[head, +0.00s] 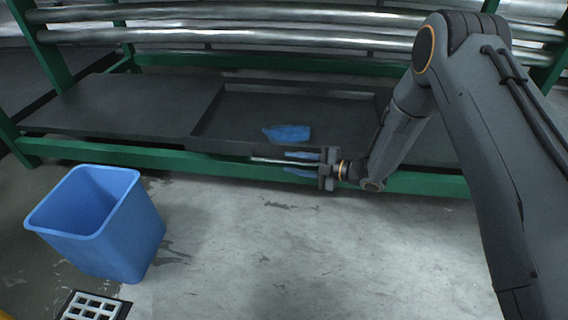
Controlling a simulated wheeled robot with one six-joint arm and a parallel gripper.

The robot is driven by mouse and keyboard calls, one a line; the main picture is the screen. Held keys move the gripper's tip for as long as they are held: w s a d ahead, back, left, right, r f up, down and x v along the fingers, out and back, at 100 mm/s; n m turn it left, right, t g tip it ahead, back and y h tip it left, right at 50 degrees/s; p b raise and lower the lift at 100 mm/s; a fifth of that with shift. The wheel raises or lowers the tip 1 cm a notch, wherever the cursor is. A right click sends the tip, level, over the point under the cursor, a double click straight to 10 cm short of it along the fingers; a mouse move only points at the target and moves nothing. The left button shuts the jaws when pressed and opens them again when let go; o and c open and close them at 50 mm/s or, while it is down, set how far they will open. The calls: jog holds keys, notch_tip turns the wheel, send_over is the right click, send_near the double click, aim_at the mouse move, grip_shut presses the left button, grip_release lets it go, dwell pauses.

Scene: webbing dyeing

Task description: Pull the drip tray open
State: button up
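The drip tray (232,147) is a dark, shallow tray in the low shelf of the green frame, under the metal rollers. A blue patch (288,133), cloth or dye, lies in it. A thin silver handle bar (268,160) runs along the tray's front. My gripper (301,163) is at the right part of this bar, with one blue finger above it and one below. The fingers look apart, with a gap to the bar. My gripper hides the bar's right end, and my arm covers the tray's right side.
A blue bin (135,235) stands on the floor at the left front. A floor drain grate (92,306) lies by it. A dark flat panel (125,105) is left of the tray. The green lower beam (110,153) runs below the tray. The concrete floor in front is clear.

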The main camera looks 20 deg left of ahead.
aim_at(287, 162)
jog(key=shift+b+x, duration=0.7)
jog(key=shift+x, duration=1.4)
jog(key=shift+c, duration=0.3)
grip_shut()
